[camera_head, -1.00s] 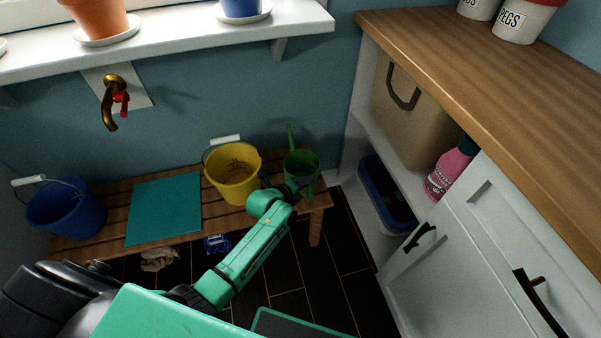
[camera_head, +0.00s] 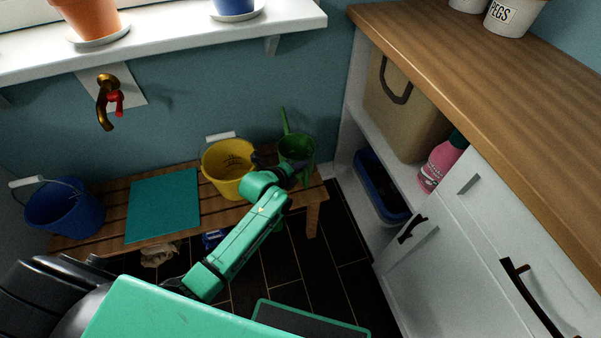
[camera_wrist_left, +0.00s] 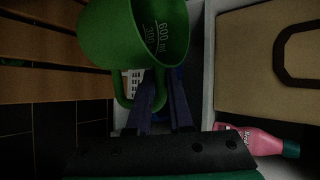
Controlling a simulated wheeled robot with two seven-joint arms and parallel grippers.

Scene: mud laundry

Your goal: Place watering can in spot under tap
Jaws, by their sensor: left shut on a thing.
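The green watering can (camera_head: 296,146) is at the right end of the slatted bench, its spout pointing up. My left gripper (camera_head: 299,165) reaches it from the front and is shut on its handle. In the left wrist view the green can (camera_wrist_left: 110,35) shows measuring marks, and the gripper's dark fingers (camera_wrist_left: 160,105) close on its handle. The can looks slightly above the bench; the exact gap is hard to tell. The brass tap (camera_head: 105,105) with a red handle is on the wall at left. Below it a flat teal square (camera_head: 163,205) lies bare on the bench. My right gripper is not seen.
A yellow bucket (camera_head: 228,172) stands between the square and the can. A blue bucket (camera_head: 65,212) stands at the bench's left end. A white cabinet (camera_head: 470,235) and shelf with a pink bottle (camera_head: 437,167) are close on the right. A windowsill (camera_head: 200,40) overhangs the wall.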

